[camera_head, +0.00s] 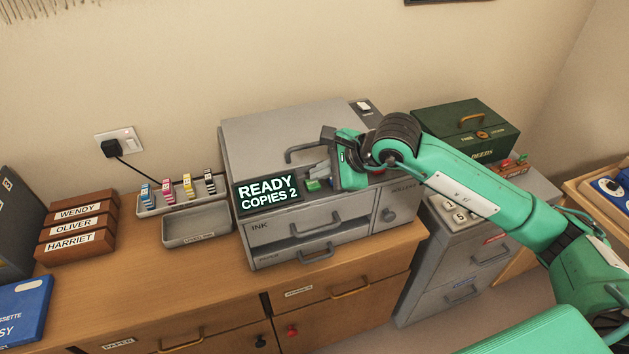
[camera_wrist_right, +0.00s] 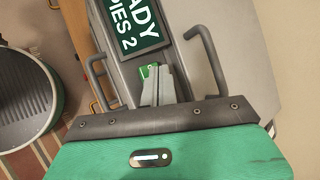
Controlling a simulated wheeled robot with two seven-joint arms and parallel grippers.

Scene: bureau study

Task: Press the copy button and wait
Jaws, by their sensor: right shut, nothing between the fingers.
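The grey copier (camera_head: 285,130) stands on the wooden bureau. Its display (camera_head: 267,194) reads "READY COPIES 2". A green button (camera_head: 313,185) sits on the panel right of the display. My right gripper (camera_head: 312,172) is shut and empty, its fingertips at or just over the green button. In the right wrist view the closed fingers (camera_wrist_right: 158,84) point at the green button (camera_wrist_right: 149,71) and partly cover it. I cannot tell whether they touch it. The display (camera_wrist_right: 132,27) is partly in that view. My left gripper is not in view.
An ink rack (camera_head: 178,195) with several cartridges and an empty grey tray (camera_head: 196,226) lie left of the copier. Name-labelled wooden boxes (camera_head: 76,228) stand further left. A green deeds box (camera_head: 465,130) and a grey filing cabinet (camera_head: 465,270) are on the right.

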